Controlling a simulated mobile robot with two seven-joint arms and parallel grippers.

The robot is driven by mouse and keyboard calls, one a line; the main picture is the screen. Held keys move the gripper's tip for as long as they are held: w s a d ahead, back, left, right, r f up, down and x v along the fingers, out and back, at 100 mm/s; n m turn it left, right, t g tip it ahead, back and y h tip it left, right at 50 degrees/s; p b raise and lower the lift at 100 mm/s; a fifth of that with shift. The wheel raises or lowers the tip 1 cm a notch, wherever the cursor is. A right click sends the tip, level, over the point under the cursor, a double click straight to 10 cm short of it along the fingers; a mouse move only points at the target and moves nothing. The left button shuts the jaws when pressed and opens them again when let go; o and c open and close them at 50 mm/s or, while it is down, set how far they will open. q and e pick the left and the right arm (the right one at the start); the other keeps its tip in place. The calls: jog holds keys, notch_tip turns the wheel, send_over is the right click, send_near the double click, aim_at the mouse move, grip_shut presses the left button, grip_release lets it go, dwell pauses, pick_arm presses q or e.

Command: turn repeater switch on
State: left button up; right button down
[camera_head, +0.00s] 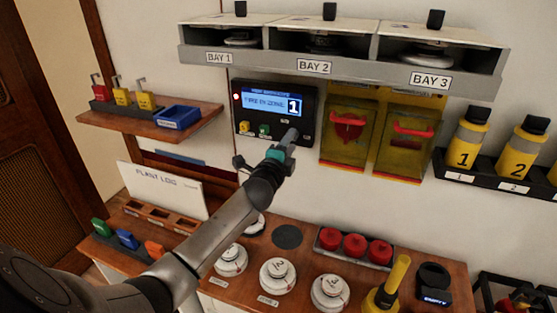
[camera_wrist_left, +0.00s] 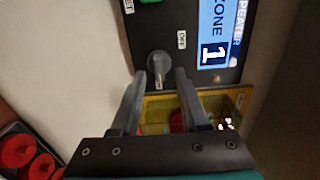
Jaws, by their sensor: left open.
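The repeater panel (camera_head: 275,122) is a black box on the wall with a lit blue display showing a large 1. It also shows in the left wrist view (camera_wrist_left: 180,20), turned on its side. Its grey rotary switch (camera_wrist_left: 158,66) shows there, with a small white label beside it that seems to read OFF. My left gripper (camera_head: 291,136) is at the panel's lower right in the head view. In the wrist view its open fingers (camera_wrist_left: 158,88) stand on either side of the switch's lower end; contact cannot be told. The gripper hides the switch in the head view. My right gripper is not in view.
Two yellow-framed covers (camera_head: 347,133) with red handles hang right of the panel. The bay shelf (camera_head: 340,68) juts out above. A wooden shelf (camera_head: 150,122) is at left. A counter (camera_head: 215,291) with white dials and red buttons lies below.

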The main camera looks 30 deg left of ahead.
pick_arm(q)
jog(key=b+v, duration=0.1)
jog(key=v, duration=1.3)
jog(key=shift+s, duration=0.25)
jog(key=shift+d, duration=0.1)
jog(key=s+d+f+n+g+h, duration=0.2)
jog(key=s+d+f+n+g, duration=0.55)
jog(key=s+f, duration=0.35)
jog(key=s+d+f+n+g+h, duration=0.2)
jog(key=s+d+f+n+g, duration=0.55)
jog(key=s, duration=0.55)
notch_tip(320, 180, down, 31)
jog(key=s+m+b, duration=0.2)
jog(key=b, duration=0.7)
jog(key=s+a+f+b, duration=0.1)
jog(key=s+f+b, duration=0.2)
jog(key=s+f, duration=0.4)
jog(key=s+f+g+b, duration=0.1)
jog(key=s+f+b, duration=0.3)
jog(key=s+f, duration=0.4)
notch_tip(320, 180, down, 6)
jog(key=shift+a+f+g, duration=0.1)
jog(key=shift+a+g, duration=0.2)
jog(key=shift+a, duration=0.05)
